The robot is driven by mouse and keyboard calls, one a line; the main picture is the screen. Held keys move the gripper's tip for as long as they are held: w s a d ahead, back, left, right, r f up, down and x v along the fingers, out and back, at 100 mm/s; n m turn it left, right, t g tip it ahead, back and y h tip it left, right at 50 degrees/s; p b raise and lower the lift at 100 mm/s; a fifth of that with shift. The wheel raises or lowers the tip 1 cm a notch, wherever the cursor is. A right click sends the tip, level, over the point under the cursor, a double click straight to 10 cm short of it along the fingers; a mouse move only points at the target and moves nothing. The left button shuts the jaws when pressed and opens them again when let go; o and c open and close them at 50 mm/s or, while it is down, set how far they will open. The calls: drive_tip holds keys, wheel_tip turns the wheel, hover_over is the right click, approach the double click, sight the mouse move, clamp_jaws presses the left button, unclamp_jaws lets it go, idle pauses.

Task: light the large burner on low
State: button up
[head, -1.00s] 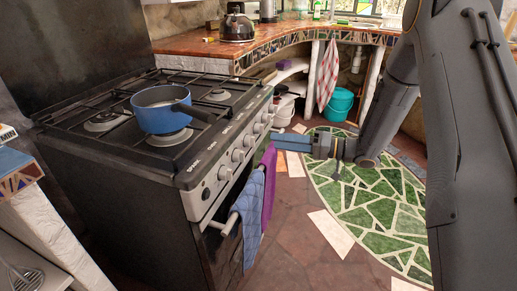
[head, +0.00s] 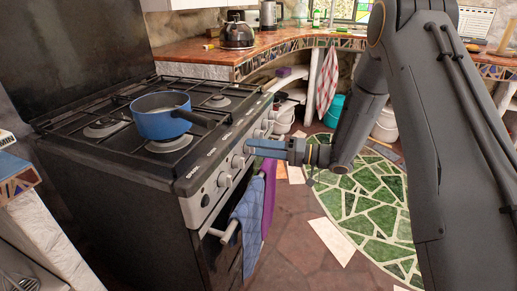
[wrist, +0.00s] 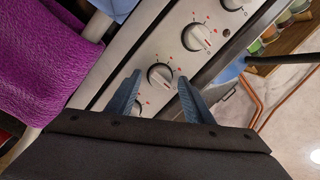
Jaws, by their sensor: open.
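The stove (head: 115,165) stands at the left, with a row of knobs on its sloped front panel. My gripper (head: 250,147) is at the front panel in the head view, its blue fingers pointing left at the knobs. In the wrist view my gripper (wrist: 159,82) is open, and one knob (wrist: 160,75) shows between its fingertips. I cannot tell whether they touch it. A second knob (wrist: 196,37) is beyond the right finger, and another is partly hidden by the fingers. A blue pot (head: 163,117) stands over a front burner (head: 170,144). I see no flame. Which burner is the large one is unclear.
A blue towel (head: 247,217) and a purple towel (wrist: 45,62) hang from the oven rail (head: 228,232) below the knobs. A kettle (head: 237,32) stands on the counter behind. The floor with the green mosaic (head: 370,205) is open to the right.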

drive_tip(key=shift+c, duration=0.4)
drive_tip(key=c, duration=0.9)
drive_tip(key=shift+c, duration=0.2)
drive_tip(key=shift+n, duration=0.3)
drive_tip(key=n+t, duration=0.1)
drive_tip(key=n, duration=0.7)
drive_tip(key=n+t+h+p, duration=0.1)
drive_tip(key=n, duration=0.7)
drive_tip(key=s+n+t+h+p, duration=0.1)
drive_tip(key=n, duration=0.7)
drive_tip(key=shift+a+r+n, duration=0.1)
drive_tip(key=shift+a+n, duration=0.05)
drive_tip(key=shift+n, duration=0.25)
drive_tip(key=shift+t, duration=0.3)
